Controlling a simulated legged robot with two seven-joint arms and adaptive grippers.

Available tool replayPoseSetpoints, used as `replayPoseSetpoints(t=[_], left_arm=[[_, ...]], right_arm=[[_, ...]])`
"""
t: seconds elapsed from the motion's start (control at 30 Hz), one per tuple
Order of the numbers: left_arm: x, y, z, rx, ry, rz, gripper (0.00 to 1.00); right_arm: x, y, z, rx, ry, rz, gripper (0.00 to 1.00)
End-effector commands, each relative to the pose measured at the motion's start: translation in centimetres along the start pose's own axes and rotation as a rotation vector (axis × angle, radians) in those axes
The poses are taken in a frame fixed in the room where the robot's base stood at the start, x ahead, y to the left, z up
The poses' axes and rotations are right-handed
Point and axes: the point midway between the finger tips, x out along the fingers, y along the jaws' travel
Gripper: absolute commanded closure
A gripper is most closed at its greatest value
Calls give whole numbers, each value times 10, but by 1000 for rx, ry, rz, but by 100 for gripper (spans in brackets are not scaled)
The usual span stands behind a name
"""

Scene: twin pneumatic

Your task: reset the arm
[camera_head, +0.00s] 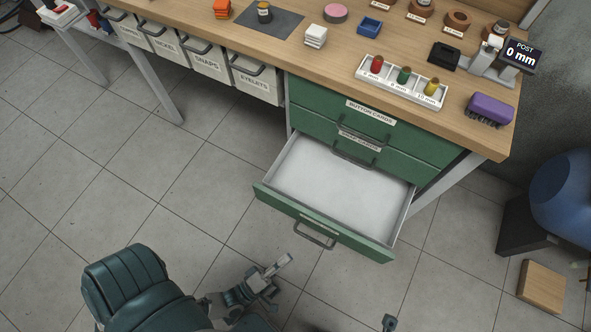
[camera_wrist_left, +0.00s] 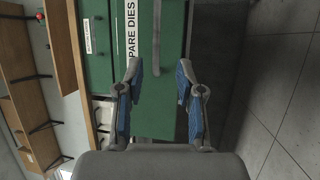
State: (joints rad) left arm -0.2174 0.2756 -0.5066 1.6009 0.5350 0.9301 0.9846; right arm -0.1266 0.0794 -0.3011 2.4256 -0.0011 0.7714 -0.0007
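My left gripper (camera_head: 281,266) is in front of the open bottom drawer (camera_head: 387,250), low and apart from its front, in the head view. In the left wrist view its two blue-padded fingers (camera_wrist_left: 159,78) are spread with nothing between them. Beyond them are the green cabinet fronts and a label (camera_wrist_left: 130,30) reading "PARE DIES", its start cut off. The drawer is pulled out and its white inside looks empty. A small grey tip (camera_head: 388,322) at the bottom edge of the head view may belong to my right gripper; its fingers cannot be made out.
Labelled bins (camera_head: 205,62) hang at the left. A wooden block (camera_head: 541,287) lies at the right. Tiled floor is clear left of the drawer.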

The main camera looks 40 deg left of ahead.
Motion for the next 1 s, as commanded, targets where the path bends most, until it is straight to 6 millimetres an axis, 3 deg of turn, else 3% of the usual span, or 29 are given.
replayPoseSetpoints(t=[0.2,0.77,0.87,0.97,1.0], left_arm=[[-10,0,0,0,-1,-1,63],[-7,3,0,6,1,8,63],[10,24,3,58,6,63,63],[43,73,5,184,32,186,63],[57,100,4,257,52,249,63]], right_arm=[[0,0,0,0,0,0,60],[0,0,1,0,0,0,60],[0,0,0,0,0,0,60],[0,0,0,0,0,0,60],[0,0,0,0,0,0,60]])
